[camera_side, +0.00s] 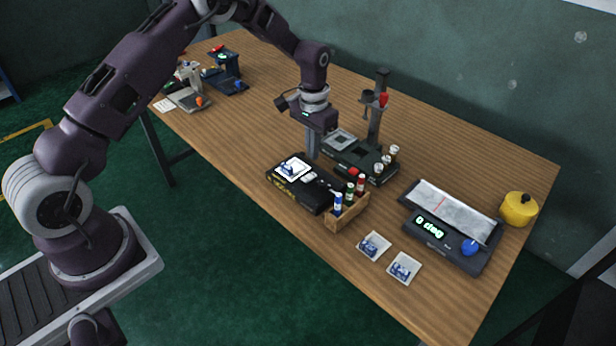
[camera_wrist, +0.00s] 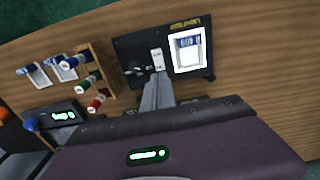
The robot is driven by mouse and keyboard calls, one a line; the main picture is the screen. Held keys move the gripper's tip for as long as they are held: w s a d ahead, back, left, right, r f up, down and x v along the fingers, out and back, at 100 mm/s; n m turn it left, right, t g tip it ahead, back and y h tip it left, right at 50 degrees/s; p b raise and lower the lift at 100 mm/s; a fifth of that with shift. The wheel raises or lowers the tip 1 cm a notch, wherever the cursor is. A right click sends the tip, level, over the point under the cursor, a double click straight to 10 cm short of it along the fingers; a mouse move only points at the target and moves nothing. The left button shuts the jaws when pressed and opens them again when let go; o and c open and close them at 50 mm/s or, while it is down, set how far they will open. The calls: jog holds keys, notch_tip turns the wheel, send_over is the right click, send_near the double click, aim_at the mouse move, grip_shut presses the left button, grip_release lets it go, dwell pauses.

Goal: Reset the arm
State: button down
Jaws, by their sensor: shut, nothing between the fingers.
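My gripper (camera_side: 312,152) is shut and empty. It points down above the table (camera_side: 460,160), close behind the black box with yellow lettering (camera_side: 300,196). In the wrist view, the shut fingers (camera_wrist: 158,88) reach toward that black box (camera_wrist: 138,47). A white-framed card with a blue print (camera_side: 293,167) lies on the box's left part, and it also shows in the wrist view (camera_wrist: 188,50). I cannot tell how high the fingertips are above the table.
A wooden rack (camera_side: 346,214) with several coloured bottles stands right of the box. Behind are a dark stand with a column (camera_side: 376,120) and small jars. Two cards (camera_side: 373,246) lie in front. A display unit reading "0 deg" (camera_side: 450,236) and a yellow pot (camera_side: 518,209) stand right.

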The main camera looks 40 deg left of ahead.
jog(key=shift+r, duration=0.55)
jog(key=s+d+r+t, duration=0.1)
jog(key=s+d+r, duration=0.1)
jog(key=s+r, duration=0.75)
jog(key=s+d+r+t, duration=0.2)
jog(key=s+r, duration=0.2)
jog(key=r, duration=1)
jog(key=s+d+r+t, duration=0.1)
jog(key=s+d+t, duration=0.1)
jog(key=s, duration=1.9)
jog(key=shift+s+r+t, duration=0.15)
jog(key=shift+r+t, duration=0.15)
jog(key=shift+r, duration=0.1)
